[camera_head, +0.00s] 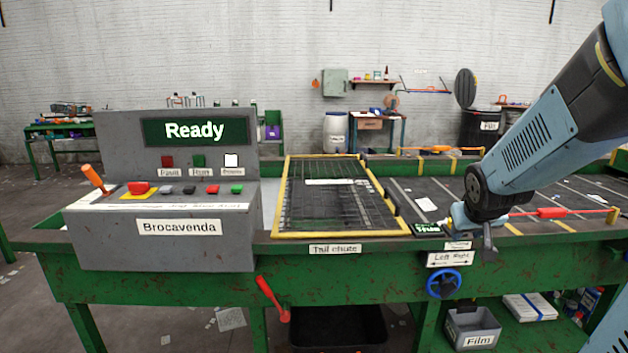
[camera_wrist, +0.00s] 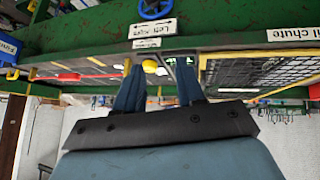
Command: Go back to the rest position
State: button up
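My gripper (camera_wrist: 160,68) hangs over the front edge of the green belt table (camera_head: 350,270), at the right of the head view. In the wrist view its two blue fingers stand apart, with a gap between them. A small yellow knob (camera_wrist: 150,66) shows in that gap, and I cannot tell how far beyond the fingers it is. I see nothing held. In the head view the wrist hides most of the fingers, above the "Left Right" label (camera_head: 450,259) and the blue handwheel (camera_head: 444,284).
The grey Brocavenda console (camera_head: 180,245) with a "Ready" screen (camera_head: 195,131) stands at the left. The yellow-framed tail chute (camera_head: 340,234) is in the middle. A red-handled bar (camera_head: 551,213) lies across the dark belt (camera_head: 430,190) close to my wrist. A Film bin (camera_head: 473,330) stands below.

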jog(key=s+a+r+g+y, duration=0.1)
jog(key=s+a+r, duration=0.3)
jog(key=s, duration=0.4)
jog(key=s+a+r+y, duration=0.1)
jog(key=s+a+r, duration=0.3)
jog(key=s, duration=0.5)
jog(key=shift+s+a+r+g+y, duration=0.3)
jog(key=shift+a+g, duration=0.1)
jog(key=shift+a, duration=0.7)
dwell(0.5)
